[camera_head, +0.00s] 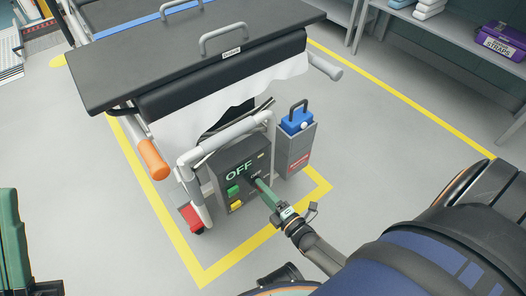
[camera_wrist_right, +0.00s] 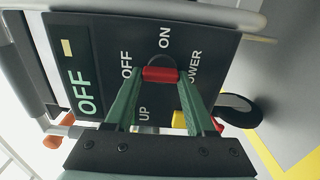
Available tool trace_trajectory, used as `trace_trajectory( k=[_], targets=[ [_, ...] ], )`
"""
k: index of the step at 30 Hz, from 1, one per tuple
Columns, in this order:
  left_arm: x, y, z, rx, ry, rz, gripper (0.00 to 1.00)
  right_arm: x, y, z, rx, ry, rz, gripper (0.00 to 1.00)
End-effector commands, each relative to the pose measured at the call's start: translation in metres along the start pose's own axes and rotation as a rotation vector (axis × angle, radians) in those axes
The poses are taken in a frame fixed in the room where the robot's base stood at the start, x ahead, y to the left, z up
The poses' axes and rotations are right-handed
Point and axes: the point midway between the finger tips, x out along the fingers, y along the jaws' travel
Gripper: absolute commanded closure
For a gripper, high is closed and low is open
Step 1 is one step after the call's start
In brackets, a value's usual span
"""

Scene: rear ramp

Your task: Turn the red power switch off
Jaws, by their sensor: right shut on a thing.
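The red power switch (camera_wrist_right: 160,74) is a short red bar on a dark round mount. It sits on the dark control box (camera_head: 238,163) at the end of the wheeled bed. My right gripper (camera_head: 255,181) reaches the box face from the lower right. In the right wrist view its green fingers close on both ends of the red bar (camera_wrist_right: 160,75). The bar lies along the line between the OFF and POWER labels, with ON to its side. The large display (camera_wrist_right: 88,92) reads OFF. In the head view the switch is hidden by the gripper.
A green button (camera_head: 232,191) and a yellow button (camera_head: 236,205) are beside the gripper. A grey box with a blue top (camera_head: 297,122) stands right of the control box. An orange handle (camera_head: 153,160) and frame bars surround the left.

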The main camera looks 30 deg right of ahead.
Motion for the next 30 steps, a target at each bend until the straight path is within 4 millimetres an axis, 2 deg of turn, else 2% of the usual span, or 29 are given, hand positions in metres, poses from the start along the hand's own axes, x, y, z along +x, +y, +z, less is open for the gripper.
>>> trace_trajectory(
  k=[12,13,21,30],
  targets=[
    [0.0000,0.0003,-0.0002,-0.001,0.001,0.000,1.00,0.0034,0.0022,-0.0013,-0.011,0.003,0.005,1.00],
    [0.0001,0.0003,-0.0002,-0.001,0.002,0.000,1.00,0.0034,0.0022,-0.0013,-0.011,0.003,0.005,0.43],
    [0.0005,-0.0003,-0.0006,-0.001,0.003,-0.003,1.00,0.0016,0.0010,-0.0006,-0.009,0.002,0.002,0.15],
    [0.0009,-0.0012,-0.0009,-0.001,0.005,-0.010,1.00,0.0006,0.0003,0.0004,-0.008,0.001,0.001,0.15]
  ],
)
